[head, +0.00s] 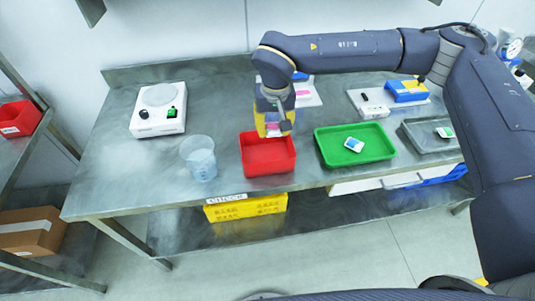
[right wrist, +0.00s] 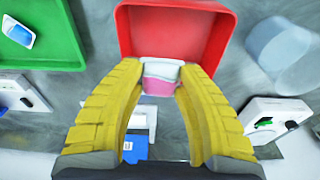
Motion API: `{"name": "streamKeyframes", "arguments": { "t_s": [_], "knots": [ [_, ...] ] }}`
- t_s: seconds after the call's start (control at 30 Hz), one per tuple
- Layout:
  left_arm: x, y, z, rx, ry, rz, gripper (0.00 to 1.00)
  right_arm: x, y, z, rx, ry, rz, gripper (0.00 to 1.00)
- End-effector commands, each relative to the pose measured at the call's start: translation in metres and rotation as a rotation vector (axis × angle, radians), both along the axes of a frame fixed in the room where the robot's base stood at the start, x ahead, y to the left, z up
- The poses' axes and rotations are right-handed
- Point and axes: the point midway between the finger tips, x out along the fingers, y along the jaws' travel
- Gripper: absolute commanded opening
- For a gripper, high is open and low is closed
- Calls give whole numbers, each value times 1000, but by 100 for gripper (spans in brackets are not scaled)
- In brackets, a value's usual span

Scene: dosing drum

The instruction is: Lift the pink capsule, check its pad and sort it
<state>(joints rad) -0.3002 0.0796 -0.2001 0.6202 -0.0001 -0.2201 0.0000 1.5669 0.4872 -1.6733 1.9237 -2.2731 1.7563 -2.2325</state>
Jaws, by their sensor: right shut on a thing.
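My right gripper (head: 273,127) points down over the back part of the red tray (head: 268,165). In the right wrist view its yellow fingers (right wrist: 161,85) are shut on the pink capsule (right wrist: 160,80), which shows a white top and a pink body. The capsule is held over the near edge of the red tray (right wrist: 175,10) in that view. In the head view it is mostly hidden by the fingers. The pad on the capsule cannot be made out. My left gripper is not in view.
A green tray (head: 325,154) holds a white and blue capsule (head: 354,145). A grey tray (head: 421,142) at the right holds another capsule (head: 444,132). The table's left front is clear.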

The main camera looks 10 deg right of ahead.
Motion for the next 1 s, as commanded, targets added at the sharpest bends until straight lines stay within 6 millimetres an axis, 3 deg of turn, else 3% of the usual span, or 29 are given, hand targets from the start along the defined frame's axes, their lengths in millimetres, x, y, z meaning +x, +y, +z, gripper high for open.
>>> {"name": "streamKeyframes", "arguments": {
  "t_s": [0.27, 0.3, 0.5, 0.8, 1.0],
  "knots": [
    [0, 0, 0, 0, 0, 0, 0, 0, 0, -1, 0, 0, 0, 19],
    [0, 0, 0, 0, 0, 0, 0, 0, 0, -1, 0, 0, 0, 37],
    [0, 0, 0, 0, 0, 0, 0, 0, 0, -1, 0, 0, 0, 61],
    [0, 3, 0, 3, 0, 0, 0, 0, 0, 1, 0, -1, 0, 61],
    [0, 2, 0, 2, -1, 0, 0, -2, 0, 21, 0, -3, 0, 61]
  ]
}}
